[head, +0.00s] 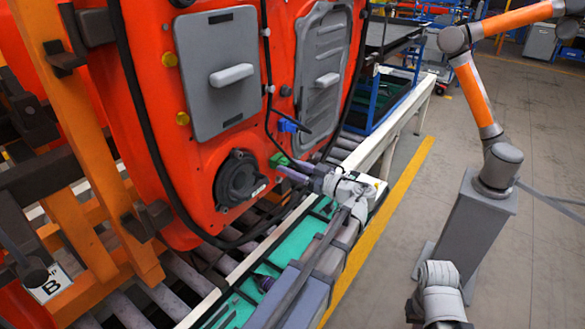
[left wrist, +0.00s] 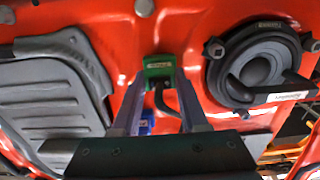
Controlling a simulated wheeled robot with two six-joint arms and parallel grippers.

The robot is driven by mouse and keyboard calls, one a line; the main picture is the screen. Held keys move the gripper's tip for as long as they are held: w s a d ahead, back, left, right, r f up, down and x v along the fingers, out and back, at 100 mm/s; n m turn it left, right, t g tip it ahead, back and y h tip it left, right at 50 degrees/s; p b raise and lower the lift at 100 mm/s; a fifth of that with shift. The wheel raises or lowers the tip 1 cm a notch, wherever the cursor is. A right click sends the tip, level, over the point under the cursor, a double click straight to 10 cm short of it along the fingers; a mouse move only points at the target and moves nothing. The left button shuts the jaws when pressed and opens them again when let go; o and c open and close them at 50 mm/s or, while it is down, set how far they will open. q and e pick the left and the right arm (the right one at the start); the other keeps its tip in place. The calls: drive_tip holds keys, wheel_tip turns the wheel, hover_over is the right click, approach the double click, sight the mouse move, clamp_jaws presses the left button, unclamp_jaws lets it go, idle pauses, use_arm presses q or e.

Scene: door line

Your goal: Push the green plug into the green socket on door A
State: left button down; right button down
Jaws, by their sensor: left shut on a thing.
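The green plug (head: 278,160) is at the lower right of the red door (head: 285,60), with my left gripper (head: 283,170) shut on it. In the left wrist view a green block with a small label (left wrist: 158,64) is at the tips of my two purple fingers, against the red panel. A black cable curves down from it. I cannot tell plug from green socket here, nor how deep the plug sits; the fingers hide part of it. My right gripper is not in view.
A blue connector (head: 288,126) with a dark cable is just above the green one. A round black speaker (head: 240,180) is to the left. Grey panels (head: 220,70) are on the door. A "B" tag (head: 50,284) hangs on the rack at lower left. Open floor (head: 510,140) is to the right.

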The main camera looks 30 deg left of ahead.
use_arm(q)
drive_tip(key=shift+c, duration=1.8)
unclamp_jaws()
drive_tip(key=s+d, duration=0.1)
drive_tip(key=d, duration=1.4)
drive_tip(key=shift+d, duration=0.3)
